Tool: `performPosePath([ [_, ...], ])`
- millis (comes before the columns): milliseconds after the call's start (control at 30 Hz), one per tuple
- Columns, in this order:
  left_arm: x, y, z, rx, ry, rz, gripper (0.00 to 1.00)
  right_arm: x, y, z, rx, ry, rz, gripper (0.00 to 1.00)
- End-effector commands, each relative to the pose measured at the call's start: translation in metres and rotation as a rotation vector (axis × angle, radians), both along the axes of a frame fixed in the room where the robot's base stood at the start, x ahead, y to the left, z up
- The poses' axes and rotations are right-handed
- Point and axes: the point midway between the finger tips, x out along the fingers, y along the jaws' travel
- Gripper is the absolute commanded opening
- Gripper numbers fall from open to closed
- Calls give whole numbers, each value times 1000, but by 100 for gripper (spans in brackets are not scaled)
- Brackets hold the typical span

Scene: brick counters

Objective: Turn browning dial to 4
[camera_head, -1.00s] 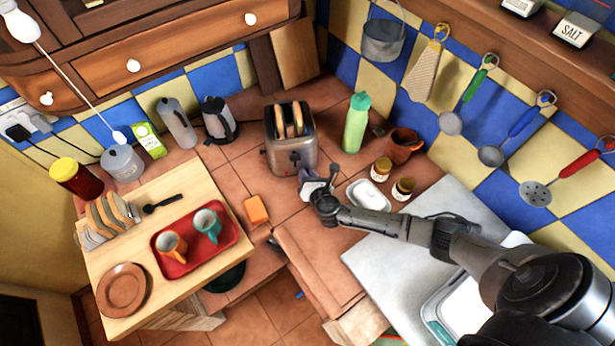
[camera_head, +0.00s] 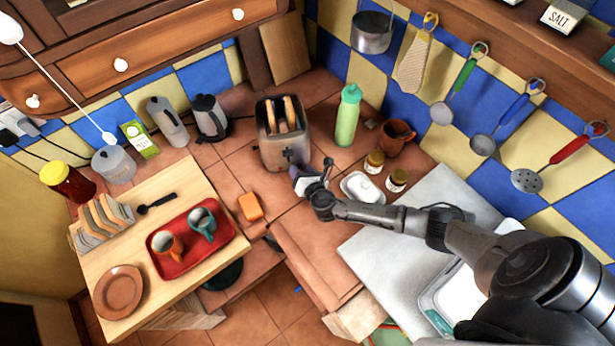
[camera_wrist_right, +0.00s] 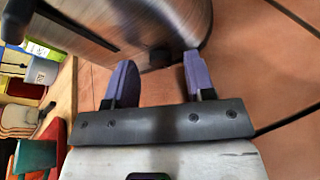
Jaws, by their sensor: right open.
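The silver toaster (camera_head: 270,149) stands on the tiled counter with slices of bread in its top slots. A small dark knob, which looks like the browning dial (camera_wrist_right: 159,57), shows low on the toaster's metal side in the right wrist view. Its marks and pointer setting cannot be read. My right gripper (camera_head: 312,178) is at the toaster's near right corner. In the right wrist view its two purple fingers (camera_wrist_right: 158,74) are apart and empty, one on each side of the knob, and I see no clear contact. My left gripper is not in view.
An orange sponge (camera_head: 250,207) lies left of the gripper. A white butter dish (camera_head: 361,187) and two small jars (camera_head: 375,162) sit close to its right. A green bottle (camera_head: 347,115) stands behind. A wooden board (camera_head: 95,262) with a red tray (camera_head: 222,243) is at left.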

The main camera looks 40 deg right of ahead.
Motion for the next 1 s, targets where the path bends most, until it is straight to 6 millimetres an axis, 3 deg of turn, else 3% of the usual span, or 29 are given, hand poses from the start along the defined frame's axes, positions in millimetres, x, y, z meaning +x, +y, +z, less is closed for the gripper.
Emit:
performPosePath([
  [600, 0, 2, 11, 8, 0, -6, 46, -98, 31, 29, 2, 2, 1, 49],
  [800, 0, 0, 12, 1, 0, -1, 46, -117, 37, 35, 0, 1, 0, 49],
  [1000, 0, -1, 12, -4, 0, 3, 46, -123, 39, 38, 0, 0, 0, 49],
])
